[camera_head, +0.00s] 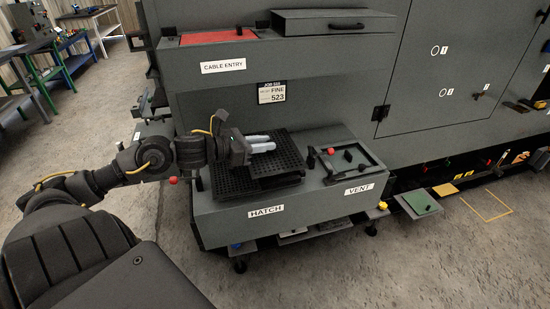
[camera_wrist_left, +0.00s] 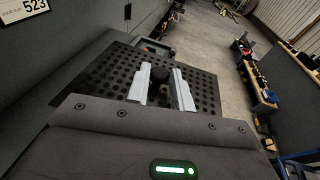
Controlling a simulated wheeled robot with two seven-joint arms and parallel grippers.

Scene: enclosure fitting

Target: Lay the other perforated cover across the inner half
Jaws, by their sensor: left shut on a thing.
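Two black perforated covers show at the HATCH end of the grey ledge in the head view. One cover (camera_head: 230,184) lies at the left over the hatch. The other cover (camera_head: 291,158) is to its right and further back, partly overlapping it in the picture. My left gripper (camera_head: 273,142) is over this second cover, shut on it. In the left wrist view, the two pale fingers (camera_wrist_left: 166,90) stand on either side of a dark knob on the perforated cover (camera_wrist_left: 112,78). Whether the held cover touches the ledge is hidden. My right gripper is not in view.
The grey cabinet wall (camera_head: 330,80) rises behind. A CABLE ENTRY shelf (camera_head: 215,40) is above. Open floor (camera_head: 330,265) lies in front.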

